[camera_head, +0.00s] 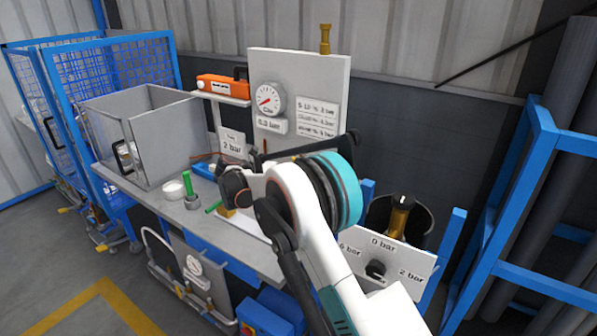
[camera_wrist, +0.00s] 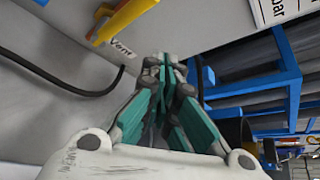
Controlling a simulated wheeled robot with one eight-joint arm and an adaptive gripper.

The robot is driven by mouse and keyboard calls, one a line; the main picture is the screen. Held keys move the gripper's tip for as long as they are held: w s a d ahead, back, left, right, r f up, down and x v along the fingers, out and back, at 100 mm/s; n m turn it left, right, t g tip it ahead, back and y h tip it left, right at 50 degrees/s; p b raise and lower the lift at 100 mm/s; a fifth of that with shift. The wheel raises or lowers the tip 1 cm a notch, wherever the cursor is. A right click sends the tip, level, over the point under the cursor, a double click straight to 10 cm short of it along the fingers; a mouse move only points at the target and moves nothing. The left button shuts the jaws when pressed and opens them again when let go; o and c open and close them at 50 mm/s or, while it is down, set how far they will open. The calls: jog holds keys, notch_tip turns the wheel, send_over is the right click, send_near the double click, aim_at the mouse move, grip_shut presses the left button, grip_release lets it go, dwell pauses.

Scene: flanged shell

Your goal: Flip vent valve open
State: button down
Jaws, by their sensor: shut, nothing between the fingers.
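In the wrist view, a yellow-orange lever (camera_wrist: 122,20) sits on a pale grey panel (camera_wrist: 60,70) beside a white "Vent" label (camera_wrist: 122,46). My gripper (camera_wrist: 168,62) has its teal-padded fingers together and empty. Its tips appear to the right of and below the label in the picture, apart from the lever. In the head view, my gripper (camera_head: 233,187) is over the bench in front of the gauge board (camera_head: 300,70). My arm blocks part of this area, and I cannot make out the vent lever there.
A black hose (camera_wrist: 50,78) runs across the panel. A grey open box (camera_head: 150,150), a green-handled tool (camera_head: 188,185) and a "2 bar" sign (camera_head: 232,145) stand on the bench (camera_head: 165,208). A blue rack (camera_head: 535,190) stands at the right. Floor is clear at front left.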

jog(key=s+a+p, duration=0.1)
jog(key=s+a, duration=0.1)
jog(key=a, duration=0.4)
jog(key=shift+s+a+f, duration=0.15)
jog(key=shift+a, duration=0.05)
